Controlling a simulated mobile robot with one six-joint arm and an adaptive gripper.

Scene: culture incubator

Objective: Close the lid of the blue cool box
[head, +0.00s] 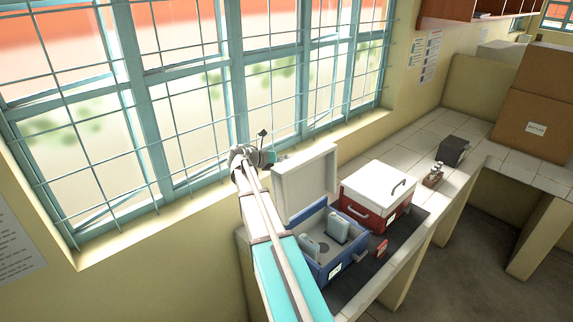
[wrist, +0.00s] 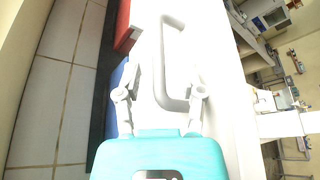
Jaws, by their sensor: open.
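The blue cool box (head: 347,269) stands on the counter, its white lid (head: 304,184) raised about upright at its window side. Inside lie grey packs (head: 337,228). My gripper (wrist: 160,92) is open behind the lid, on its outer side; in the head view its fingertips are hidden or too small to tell. In the wrist view the lid (wrist: 215,50) fills the middle, with its pale handle (wrist: 178,55) beyond and between the fingers. I cannot tell whether the fingers touch the lid. A strip of the blue box (wrist: 113,90) shows at left.
A red cool box (head: 376,207) with a shut white lid stands just right of the blue one, on the same dark mat (head: 350,287). A small red item (head: 381,250) lies in front. The barred window (head: 190,90) is close behind my arm.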

